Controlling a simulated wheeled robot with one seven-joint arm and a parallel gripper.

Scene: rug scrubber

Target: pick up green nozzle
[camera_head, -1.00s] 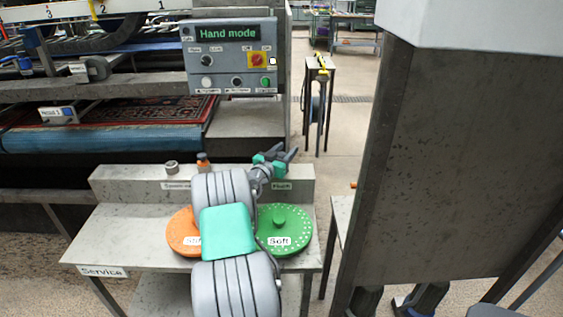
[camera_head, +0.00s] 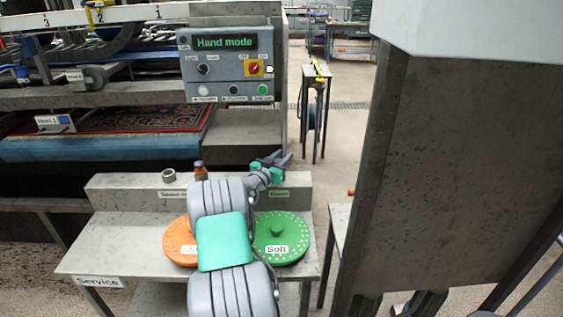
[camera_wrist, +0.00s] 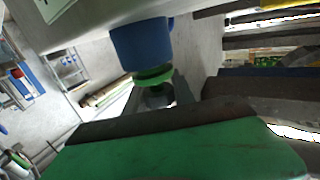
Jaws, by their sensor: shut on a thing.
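My gripper (camera_head: 280,159) is above the right part of the raised ledge behind the service table. In the wrist view its dark fingers (camera_wrist: 157,100) are shut around a small dark body with a bright green ring, the green nozzle (camera_wrist: 154,76). A blue cylinder (camera_wrist: 140,44) shows directly beyond the ring; I cannot tell whether it is part of the nozzle. In the head view the nozzle is too small or hidden to make out.
The service table (camera_head: 125,243) bears an orange disc (camera_head: 178,246) and a green disc (camera_head: 293,228) marked Soft. An orange-banded fitting (camera_head: 200,172) and a grey fitting (camera_head: 169,176) stand on the ledge (camera_head: 130,190). A control panel (camera_head: 228,65) stands behind. A large grey cabinet (camera_head: 440,170) blocks the right.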

